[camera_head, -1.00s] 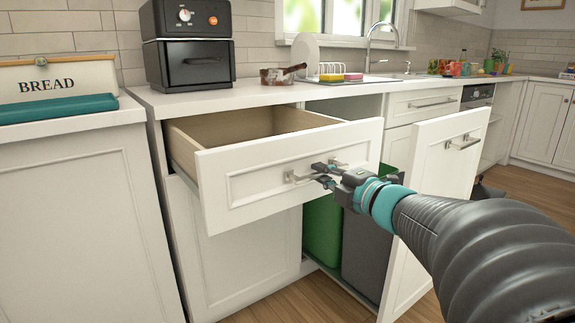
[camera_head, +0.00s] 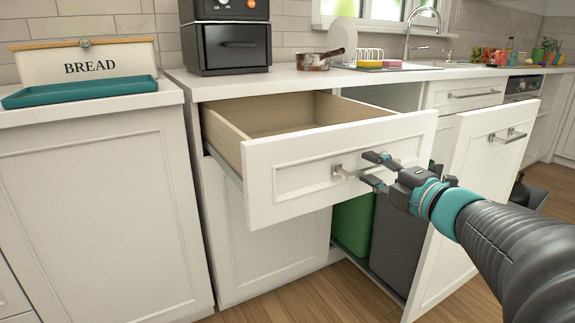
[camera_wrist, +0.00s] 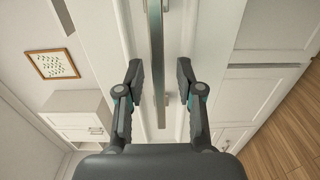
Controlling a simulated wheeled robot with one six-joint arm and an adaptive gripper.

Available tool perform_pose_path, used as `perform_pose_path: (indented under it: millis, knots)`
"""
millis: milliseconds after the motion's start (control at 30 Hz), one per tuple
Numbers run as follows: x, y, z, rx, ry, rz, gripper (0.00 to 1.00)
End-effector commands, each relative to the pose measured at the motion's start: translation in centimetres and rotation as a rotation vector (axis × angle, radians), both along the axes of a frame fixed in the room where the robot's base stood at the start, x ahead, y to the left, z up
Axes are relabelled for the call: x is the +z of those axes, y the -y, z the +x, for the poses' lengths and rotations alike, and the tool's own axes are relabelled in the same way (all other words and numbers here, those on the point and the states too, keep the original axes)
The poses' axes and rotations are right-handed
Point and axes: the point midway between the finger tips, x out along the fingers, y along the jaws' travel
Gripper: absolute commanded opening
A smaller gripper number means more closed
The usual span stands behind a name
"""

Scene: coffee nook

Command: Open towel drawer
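The drawer (camera_head: 290,178) is a white panelled front pulled well out from under the counter. Its wooden inside (camera_head: 225,135) looks empty where I can see; no towel shows. Its metal bar handle (camera_head: 345,172) is partly hidden by my gripper. My gripper (camera_head: 374,170) is at the handle, in front of the drawer face. In the wrist view the handle (camera_wrist: 156,50) runs between my two fingers (camera_wrist: 159,75). The fingers are apart, with a gap on each side of the bar.
A cabinet door (camera_head: 478,165) stands open to the right, close to my arm. Green (camera_head: 355,222) and grey (camera_head: 398,240) bins are below the drawer. A bread box (camera_head: 90,65) and teal tray (camera_head: 80,91) sit on the left counter. A pan (camera_head: 313,62) is on the main counter.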

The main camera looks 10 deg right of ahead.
Motion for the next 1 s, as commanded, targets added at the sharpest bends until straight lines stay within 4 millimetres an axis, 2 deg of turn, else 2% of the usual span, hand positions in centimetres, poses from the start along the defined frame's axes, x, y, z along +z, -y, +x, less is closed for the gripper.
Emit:
perform_pose_path:
  millis: [333,700,1000]
  knots:
    - [0.1,0.3,-0.6,-0.001,0.002,-0.001,0.36]
    - [0.1,2.1,-4.9,-0.005,0.002,-0.001,0.36]
    - [0.0,2.8,-6.9,-0.001,0.001,0.0,0.36]
